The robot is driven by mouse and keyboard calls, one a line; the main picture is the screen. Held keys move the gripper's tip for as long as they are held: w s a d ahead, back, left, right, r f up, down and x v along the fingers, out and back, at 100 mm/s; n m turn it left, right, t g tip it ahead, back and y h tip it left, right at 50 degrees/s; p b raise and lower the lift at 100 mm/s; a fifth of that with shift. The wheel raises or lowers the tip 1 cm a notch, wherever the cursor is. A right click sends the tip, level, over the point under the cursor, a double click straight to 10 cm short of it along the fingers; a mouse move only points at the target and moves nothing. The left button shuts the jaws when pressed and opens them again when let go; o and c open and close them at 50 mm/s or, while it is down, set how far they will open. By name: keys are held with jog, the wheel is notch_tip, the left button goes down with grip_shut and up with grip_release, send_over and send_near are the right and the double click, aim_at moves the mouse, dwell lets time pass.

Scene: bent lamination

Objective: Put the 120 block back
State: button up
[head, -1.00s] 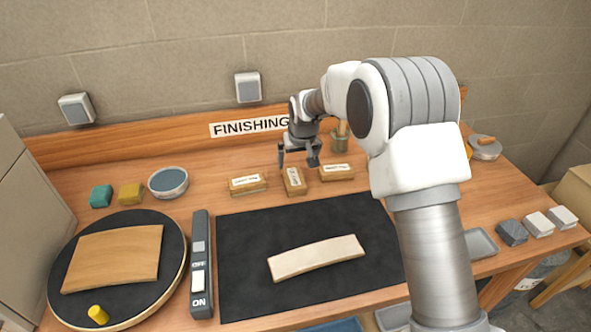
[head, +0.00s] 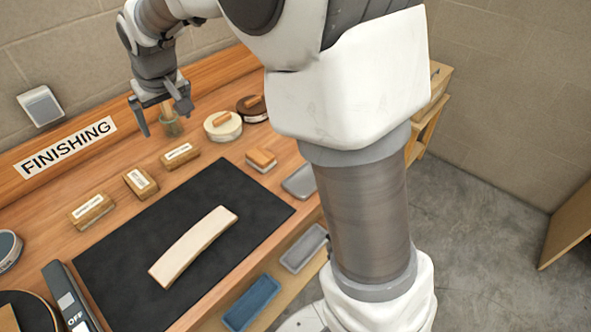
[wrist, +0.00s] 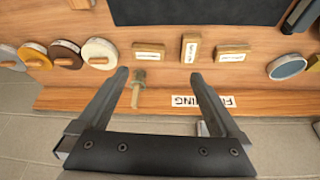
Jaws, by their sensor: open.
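Three wooden blocks with white labels stand in a row behind the black mat: a left one (head: 92,211), a middle one (head: 141,183) and a right one (head: 180,155). They also show in the wrist view. The labels are too small to read, so I cannot tell which is the 120 block. A fourth block (head: 261,160), wooden with a paler lower layer, sits right of the row; no label can be read on it. In the wrist view the open fingers (wrist: 160,76) hold nothing.
A pale curved strip (head: 194,246) lies on the black mat (head: 112,262). Round tins, one cream (head: 222,127) and one dark (head: 252,108), stand at the back right. A grey tray (head: 300,181) is at the edge. The FINISHING board is behind.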

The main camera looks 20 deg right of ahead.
jog(key=s+d+r+m, duration=0.1)
jog(key=s+d+r, duration=0.4)
jog(key=s+d, duration=0.25)
jog(key=s+d+m, duration=0.1)
jog(key=s+d, duration=0.2)
jog(key=s, duration=0.4)
jog(key=s+d+h, duration=0.1)
jog(key=s+d, duration=0.2)
jog(key=s, duration=0.4)
jog(key=s+d+m+t, duration=0.1)
jog(key=s+d, duration=0.2)
jog(key=s, duration=0.3)
jog(key=shift+s+d+f+m, duration=0.15)
jog(key=shift+s+f+m, duration=0.15)
jog(key=shift+s+f, duration=0.1)
